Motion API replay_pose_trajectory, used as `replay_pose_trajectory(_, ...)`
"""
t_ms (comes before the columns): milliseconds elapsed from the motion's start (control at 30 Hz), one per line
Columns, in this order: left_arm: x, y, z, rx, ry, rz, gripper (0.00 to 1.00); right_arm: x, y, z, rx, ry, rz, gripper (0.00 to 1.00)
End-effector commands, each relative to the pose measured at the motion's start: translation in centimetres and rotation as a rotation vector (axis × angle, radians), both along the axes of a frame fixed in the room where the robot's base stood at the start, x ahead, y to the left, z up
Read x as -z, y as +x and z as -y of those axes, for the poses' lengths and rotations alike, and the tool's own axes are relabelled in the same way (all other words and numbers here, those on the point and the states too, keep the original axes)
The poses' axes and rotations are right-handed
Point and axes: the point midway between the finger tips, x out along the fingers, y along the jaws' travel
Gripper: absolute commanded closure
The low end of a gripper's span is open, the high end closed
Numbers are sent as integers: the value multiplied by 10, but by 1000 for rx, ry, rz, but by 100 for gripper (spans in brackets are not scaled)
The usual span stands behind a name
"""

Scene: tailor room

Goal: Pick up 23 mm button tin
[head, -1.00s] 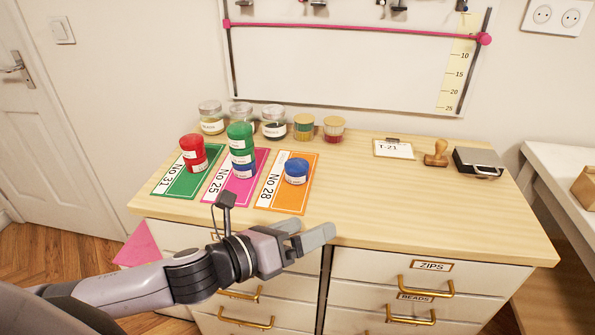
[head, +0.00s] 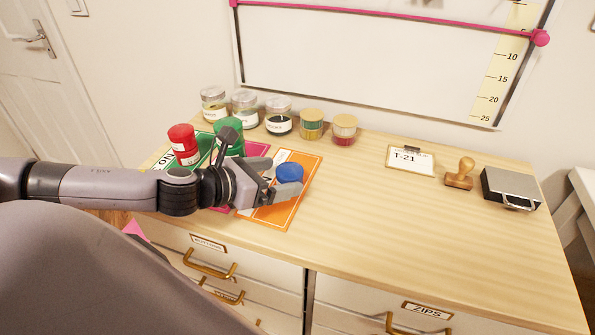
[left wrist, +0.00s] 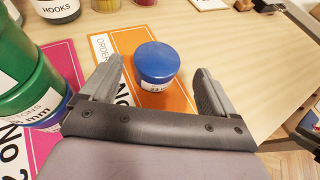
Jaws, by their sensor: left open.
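The blue 23 mm button tin (head: 289,172) sits upright on the orange No 28 card (head: 272,217). In the left wrist view the blue tin (left wrist: 156,64) shows between and just ahead of the two fingers, its label partly readable as "23". My left gripper (head: 279,182) is open and low over the card, with one finger on each side of the tin's near part. Nothing is held, and a clear gap shows on both sides of the tin.
A green tin stack (head: 230,135) stands close left of my gripper on the pink card, partly hidden by my arm. Several jars line the wall. A clipboard (head: 410,160), stamp (head: 459,175) and metal box (head: 510,189) stand right; the middle tabletop is clear.

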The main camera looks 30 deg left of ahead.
Motion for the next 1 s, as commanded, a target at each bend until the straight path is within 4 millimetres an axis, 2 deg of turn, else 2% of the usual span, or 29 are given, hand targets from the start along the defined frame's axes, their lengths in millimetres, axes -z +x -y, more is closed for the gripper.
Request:
replay_pose_trajectory(267, 4, 13, 4, 1, -1, 2, 11, -3, -2, -1, -2, 1, -6, 57)
replay_pose_trajectory(633, 18, 51, 12, 1, -3, 1, 11, -12, -2, -1, -2, 1, -5, 57)
replay_pose_trajectory(1000, 22, 57, 15, 4, 1, 0, 11, -13, -1, -1, -2, 1, -3, 57)
